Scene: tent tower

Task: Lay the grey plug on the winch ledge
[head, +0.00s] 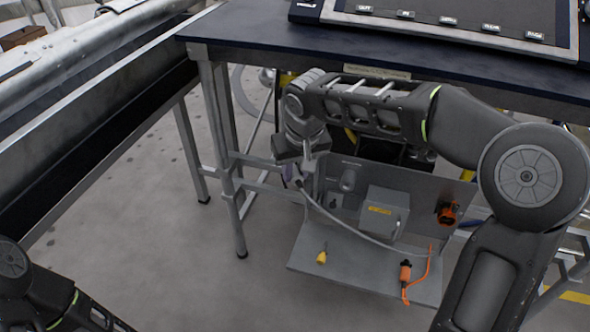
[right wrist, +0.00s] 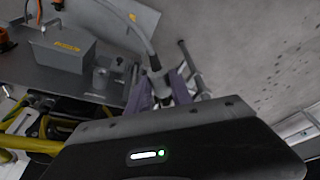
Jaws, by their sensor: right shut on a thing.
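The winch ledge (head: 345,270) is a flat grey shelf below a grey upright panel with a grey box on it. Part of the ledge (right wrist: 138,14) shows at the top of the right wrist view. My right gripper (head: 300,178) is at the panel's upper left corner, above and left of the ledge. In the right wrist view my right gripper (right wrist: 160,84) is shut on the grey plug (right wrist: 153,68) at the end of a grey cable. Its fingers partly hide the plug. The plug is apart from the ledge. My left gripper is out of view; only its arm shows.
A yellow plug (head: 321,257) and an orange plug (head: 405,271) lie on the ledge. An orange connector (head: 447,213) and a grey socket (head: 348,180) are on the panel. The dark table (head: 400,55) overhangs behind. The ledge's left front part is bare.

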